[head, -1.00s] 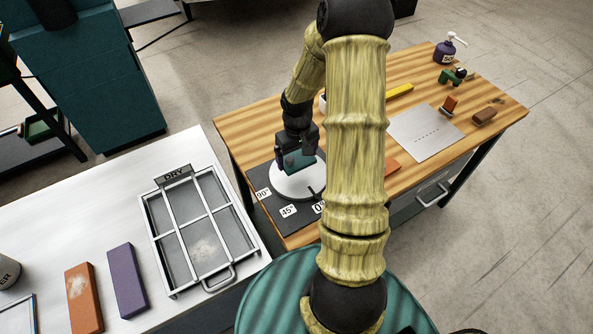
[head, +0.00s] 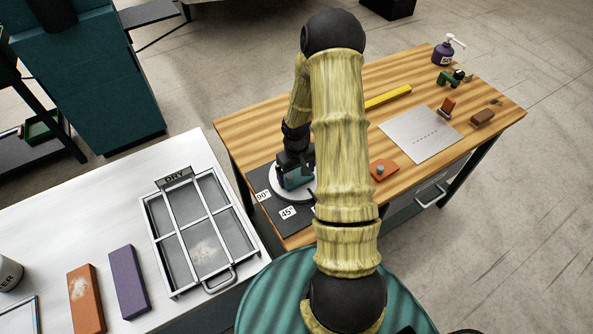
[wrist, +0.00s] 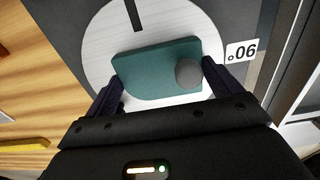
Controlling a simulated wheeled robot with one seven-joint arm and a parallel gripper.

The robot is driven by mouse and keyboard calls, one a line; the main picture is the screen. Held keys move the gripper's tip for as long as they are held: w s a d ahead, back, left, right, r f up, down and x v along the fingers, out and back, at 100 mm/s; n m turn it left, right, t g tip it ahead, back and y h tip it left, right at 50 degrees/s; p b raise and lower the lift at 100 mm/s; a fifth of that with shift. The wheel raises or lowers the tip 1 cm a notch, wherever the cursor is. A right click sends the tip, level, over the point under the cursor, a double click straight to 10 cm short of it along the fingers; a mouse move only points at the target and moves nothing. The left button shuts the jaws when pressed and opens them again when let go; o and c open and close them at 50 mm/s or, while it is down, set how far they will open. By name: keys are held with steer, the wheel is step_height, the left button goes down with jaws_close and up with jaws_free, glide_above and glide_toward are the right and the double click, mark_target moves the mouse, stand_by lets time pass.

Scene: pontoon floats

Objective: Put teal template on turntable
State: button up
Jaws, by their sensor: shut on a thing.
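The teal template (wrist: 150,72) is a flat plate with a grey round knob near one end. It lies between the two fingers of my gripper (wrist: 162,71), which is shut on it. In the wrist view the template is over the pale disc of the turntable (wrist: 98,50); I cannot tell whether it touches the disc. In the head view the template (head: 295,182) shows under my gripper, above the turntable (head: 283,195), whose right part my arm hides. The turntable sits on a dark base with angle labels.
On the wooden table (head: 245,130) are an orange template (head: 385,170), a grey sheet (head: 421,134), a yellow bar (head: 388,98), small blocks and a purple pump bottle (head: 443,53). A white bench at left holds a DRY rack (head: 180,245) and orange and purple blocks.

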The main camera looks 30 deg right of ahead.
mark_target(296, 175)
steer(key=shift+f, duration=0.1)
steer(key=o, duration=0.7)
steer(key=shift+o, duration=0.2)
step_height(296, 175, up, 12)
steer(key=b, duration=0.2)
steer(key=shift+r, duration=0.2)
